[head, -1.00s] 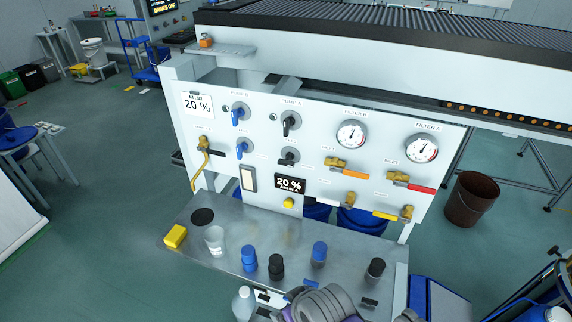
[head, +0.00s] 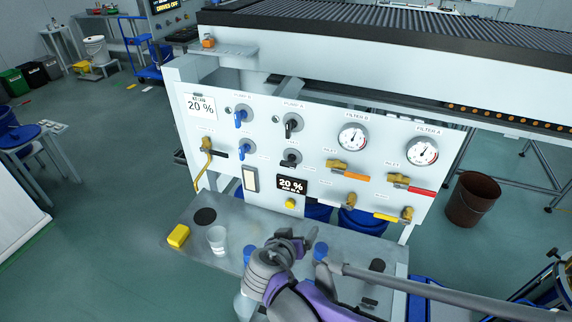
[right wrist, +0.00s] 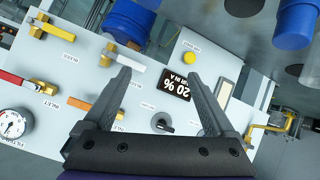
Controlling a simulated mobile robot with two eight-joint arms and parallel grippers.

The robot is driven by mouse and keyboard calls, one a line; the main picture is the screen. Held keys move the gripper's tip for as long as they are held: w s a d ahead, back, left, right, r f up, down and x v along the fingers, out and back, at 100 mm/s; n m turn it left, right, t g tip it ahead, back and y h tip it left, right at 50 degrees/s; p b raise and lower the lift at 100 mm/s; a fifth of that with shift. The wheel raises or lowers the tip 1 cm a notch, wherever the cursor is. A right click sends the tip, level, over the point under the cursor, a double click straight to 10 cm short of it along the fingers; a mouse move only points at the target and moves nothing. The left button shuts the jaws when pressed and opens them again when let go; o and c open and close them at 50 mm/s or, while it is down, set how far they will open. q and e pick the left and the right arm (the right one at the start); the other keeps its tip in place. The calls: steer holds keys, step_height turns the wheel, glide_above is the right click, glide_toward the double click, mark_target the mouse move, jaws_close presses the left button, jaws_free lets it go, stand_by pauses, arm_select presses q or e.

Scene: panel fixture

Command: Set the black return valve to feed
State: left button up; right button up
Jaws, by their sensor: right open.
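The black return valve (head: 290,160) is the lower black knob on the white panel, below another black knob (head: 291,124). Its handle points left in the head view. In the right wrist view a black knob (right wrist: 163,125) shows upside down between my fingers; its label is too small to read. My right gripper (head: 298,240) is open and empty, over the bench in front of the panel and below the valve, apart from it. Its two spread fingers also show in the right wrist view (right wrist: 160,80). My left gripper is not in view.
A lit display (head: 291,186) and a yellow button (head: 291,204) sit below the valve. Blue knobs (head: 243,148) are to its left, yellow-bodied lever valves (head: 338,166) to its right.

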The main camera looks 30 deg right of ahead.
mark_target(287, 165)
steer(key=w+a+r+m+t+h, duration=0.3)
steer(key=w+r+m+t+h, duration=0.15)
steer(key=w+r, duration=0.35)
steer(key=shift+n+h, duration=0.25)
steer(key=p+x, duration=0.1)
steer(key=x, duration=1)
steer(key=shift+w+a+r+p, duration=0.1)
steer(key=shift+p, duration=0.2)
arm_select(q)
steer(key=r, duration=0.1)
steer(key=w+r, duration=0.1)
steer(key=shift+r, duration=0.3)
arm_select(e)
steer(key=shift+c, duration=0.2)
steer(key=c, duration=1.3)
steer(key=shift+c, duration=0.2)
